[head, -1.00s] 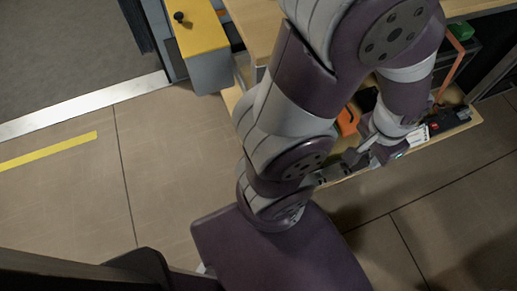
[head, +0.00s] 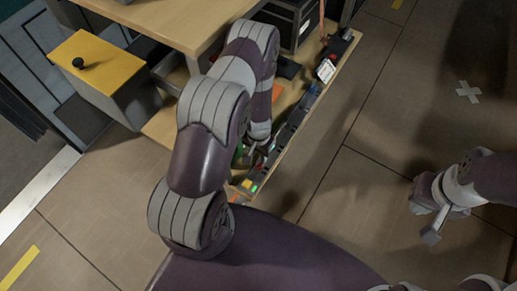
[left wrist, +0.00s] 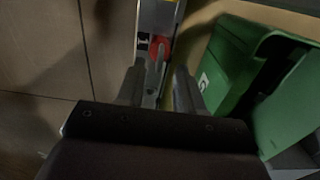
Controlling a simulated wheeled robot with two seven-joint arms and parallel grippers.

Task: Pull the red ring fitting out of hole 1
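In the left wrist view, the red ring fitting (left wrist: 157,46) sits on a narrow grey rail (left wrist: 152,72), beside a label marked 1 (left wrist: 143,41). Its hole is hidden. My left gripper (left wrist: 158,82) is open, its fingers either side of the rail and the fitting just beyond the tips. I see no contact with the fitting. In the head view, my left gripper (head: 258,150) is low over the near part of the rail (head: 297,118), largely hidden by its own arm. My right gripper (head: 426,222) appears open and empty over the floor at the right.
A green bin (left wrist: 232,62) marked G stands close to the right of the left gripper. A yellow-topped box (head: 88,66) is at the upper left.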

